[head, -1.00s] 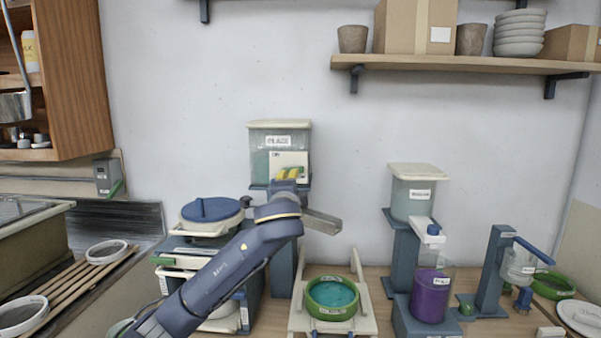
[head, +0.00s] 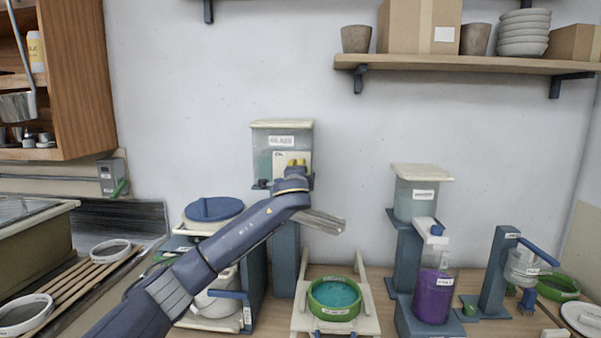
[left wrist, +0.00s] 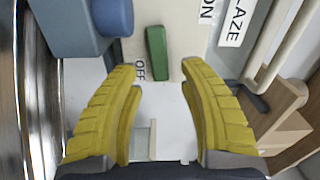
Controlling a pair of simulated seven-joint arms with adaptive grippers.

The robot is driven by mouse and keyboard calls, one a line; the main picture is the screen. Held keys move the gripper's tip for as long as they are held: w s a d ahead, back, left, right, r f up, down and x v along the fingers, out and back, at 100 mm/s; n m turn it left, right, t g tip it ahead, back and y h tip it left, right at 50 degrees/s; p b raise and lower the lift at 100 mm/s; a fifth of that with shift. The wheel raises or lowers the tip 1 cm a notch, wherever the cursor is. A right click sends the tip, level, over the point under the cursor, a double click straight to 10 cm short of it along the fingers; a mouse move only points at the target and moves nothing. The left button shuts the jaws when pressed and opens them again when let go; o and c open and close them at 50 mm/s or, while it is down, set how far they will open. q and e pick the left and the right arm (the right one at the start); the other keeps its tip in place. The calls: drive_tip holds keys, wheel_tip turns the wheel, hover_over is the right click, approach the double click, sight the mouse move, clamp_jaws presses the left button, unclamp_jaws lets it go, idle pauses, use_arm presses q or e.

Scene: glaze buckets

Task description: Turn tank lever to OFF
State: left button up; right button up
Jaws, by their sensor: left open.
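The glaze tank (head: 265,160) stands on a blue stand against the back wall, with a pale plate (head: 280,157) on its front. In the left wrist view, the plate (left wrist: 182,42) carries a green lever (left wrist: 157,50). OFF is printed at the lever's lower left and ON at its upper right; the lettering appears turned sideways. My left gripper (head: 297,162) is in front of the plate. Its yellow fingers (left wrist: 160,76) are open, one either side of the lever's lower end, not touching it. The lever is hidden in the head view. My right gripper is not in view.
A green-rimmed bowl of teal glaze (head: 334,298) sits below, right of my arm. A lidded bucket (head: 214,212) is behind my arm. A dispenser with a purple container (head: 432,297) stands further right. A wall shelf (head: 470,64) is above right.

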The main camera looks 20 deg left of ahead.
use_arm(q)
drive_tip(key=shift+w+a, duration=0.15)
drive_tip(key=shift+w, duration=0.55)
drive_tip(key=shift+w+a, duration=0.15)
drive_tip(key=shift+w, duration=0.5)
drive_tip(key=shift+c, duration=0.2)
clamp_jaws()
